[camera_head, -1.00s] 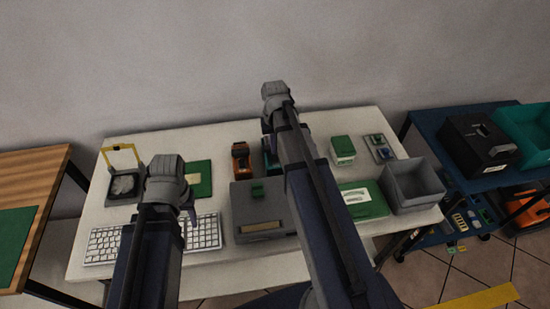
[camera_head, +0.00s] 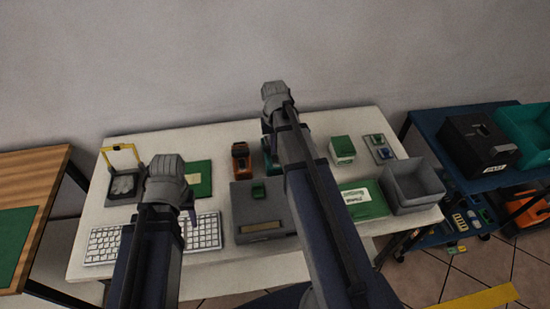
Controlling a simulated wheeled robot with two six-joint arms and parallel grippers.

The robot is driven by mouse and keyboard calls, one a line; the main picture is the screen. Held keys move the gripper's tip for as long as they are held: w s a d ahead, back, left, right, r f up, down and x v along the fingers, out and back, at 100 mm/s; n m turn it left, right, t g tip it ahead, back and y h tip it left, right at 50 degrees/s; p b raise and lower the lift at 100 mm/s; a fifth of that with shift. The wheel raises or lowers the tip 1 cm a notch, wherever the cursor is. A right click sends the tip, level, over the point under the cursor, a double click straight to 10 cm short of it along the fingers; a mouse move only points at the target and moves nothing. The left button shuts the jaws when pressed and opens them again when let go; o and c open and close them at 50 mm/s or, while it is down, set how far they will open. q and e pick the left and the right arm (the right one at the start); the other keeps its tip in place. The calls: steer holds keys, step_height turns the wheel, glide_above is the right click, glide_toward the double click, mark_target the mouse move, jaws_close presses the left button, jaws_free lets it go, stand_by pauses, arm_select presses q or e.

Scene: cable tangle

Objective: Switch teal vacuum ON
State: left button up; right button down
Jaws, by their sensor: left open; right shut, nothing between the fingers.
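A small teal object (camera_head: 267,162), which may be the teal vacuum, stands at the back middle of the white table. It is mostly hidden behind my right arm, and I cannot make out its switch. My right gripper (camera_head: 267,127) is shut and empty, pointing down over or just behind the teal object; whether it touches it I cannot tell. My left gripper (camera_head: 191,217) is open and empty above the keyboard, well to the left of the teal object; its fingers are partly hidden by its wrist.
An orange and black device (camera_head: 241,160) stands just left of the teal object. A grey box (camera_head: 243,205) with a green part is in front. A keyboard (camera_head: 104,240), a green box (camera_head: 342,149) and an open grey bin (camera_head: 413,191) also occupy the white table (camera_head: 235,268).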

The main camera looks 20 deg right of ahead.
mark_target(275, 156)
arm_select(q)
steer(key=shift+f+b, duration=0.9)
arm_select(e)
steer(key=shift+f, duration=0.95)
steer(key=shift+r, duration=0.1)
step_height(275, 156, up, 7)
steer(key=p, duration=0.7)
arm_select(q)
step_height(275, 156, up, 7)
steer(key=shift+s, duration=0.1)
